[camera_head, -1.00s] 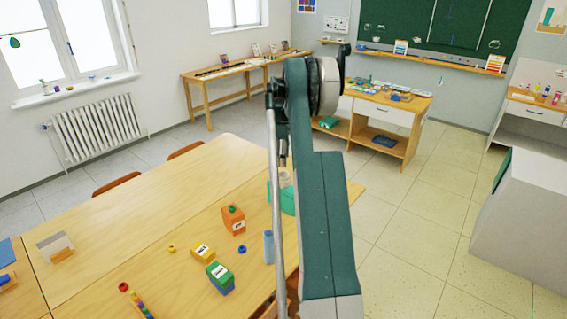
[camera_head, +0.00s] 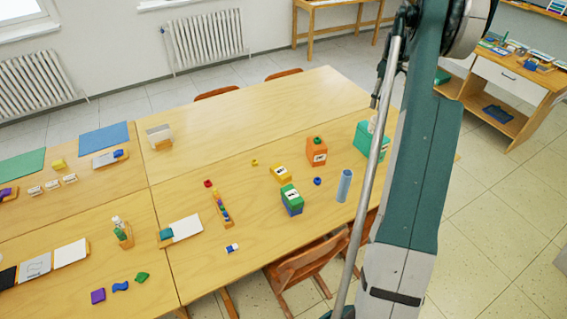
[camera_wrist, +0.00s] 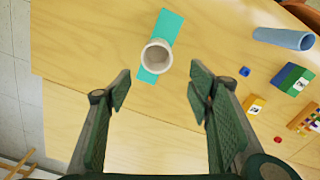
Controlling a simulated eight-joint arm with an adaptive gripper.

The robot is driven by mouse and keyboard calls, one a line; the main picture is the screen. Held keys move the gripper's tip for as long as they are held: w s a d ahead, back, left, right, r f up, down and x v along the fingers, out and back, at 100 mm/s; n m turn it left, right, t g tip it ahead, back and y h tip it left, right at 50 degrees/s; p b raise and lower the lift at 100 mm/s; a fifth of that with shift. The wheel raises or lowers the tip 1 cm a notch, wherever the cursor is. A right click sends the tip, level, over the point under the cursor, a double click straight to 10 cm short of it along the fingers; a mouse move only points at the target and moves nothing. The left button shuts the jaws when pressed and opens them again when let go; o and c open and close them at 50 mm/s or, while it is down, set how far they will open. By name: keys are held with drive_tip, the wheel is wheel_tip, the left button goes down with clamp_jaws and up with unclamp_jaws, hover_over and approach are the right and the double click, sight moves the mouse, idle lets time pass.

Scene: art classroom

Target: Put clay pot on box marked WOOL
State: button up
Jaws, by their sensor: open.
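A pale, round, open-topped pot (camera_wrist: 157,54), apparently the clay pot, stands on a teal block or mat (camera_wrist: 171,24) in the wrist view. In the head view the teal thing (camera_head: 362,139) is partly behind my arm, with the pale pot (camera_head: 372,123) on it. Labelled boxes stand to its left: orange (camera_head: 316,148), yellow (camera_head: 281,173) and green (camera_head: 289,193). Their labels are too small to read, so I cannot tell which says WOOL. My gripper (camera_wrist: 160,88) is open and empty, its fingertips below the pot in the wrist picture. The orange box is not visible there.
A light blue cylinder (camera_head: 344,186) and a small blue piece (camera_head: 318,181) are near the boxes. A bead rack (camera_head: 222,209) lies further left. A wooden chair (camera_head: 306,262) is at the table's front edge.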

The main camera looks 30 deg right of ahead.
drive_tip(key=w+a+r+m+t+h, duration=0.1)
drive_tip(key=a+r, duration=0.6)
drive_tip(key=a, duration=0.3)
drive_tip(key=w+a+r, duration=0.1)
drive_tip(key=a+r, duration=0.6)
drive_tip(key=a, duration=0.3)
drive_tip(key=s+a+r+t, duration=0.1)
drive_tip(key=s+a+r, duration=0.15)
drive_tip(key=a, duration=0.45)
drive_tip(key=s+a+r+m, duration=0.1)
drive_tip(key=a+r, duration=0.3)
drive_tip(key=a, duration=0.4)
drive_tip(key=s+a+r+t, duration=0.1)
drive_tip(key=s+a+r, duration=0.15)
drive_tip(key=a, duration=0.45)
drive_tip(key=s+a+r+m+t, duration=0.1)
drive_tip(key=s+a, duration=0.5)
drive_tip(key=a, duration=0.3)
drive_tip(key=s+a+r+t, duration=0.1)
drive_tip(key=s+a, duration=0.5)
drive_tip(key=a, duration=0.3)
drive_tip(key=s+a+f+t, duration=0.1)
drive_tip(key=s+a+f, duration=0.2)
drive_tip(key=s+a, duration=0.3)
drive_tip(key=s+a+f+m+t+y, duration=0.1)
drive_tip(key=s+a+f, duration=0.3)
drive_tip(key=s+a, duration=0.2)
drive_tip(key=s, duration=0.2)
drive_tip(key=shift+s, duration=0.35)
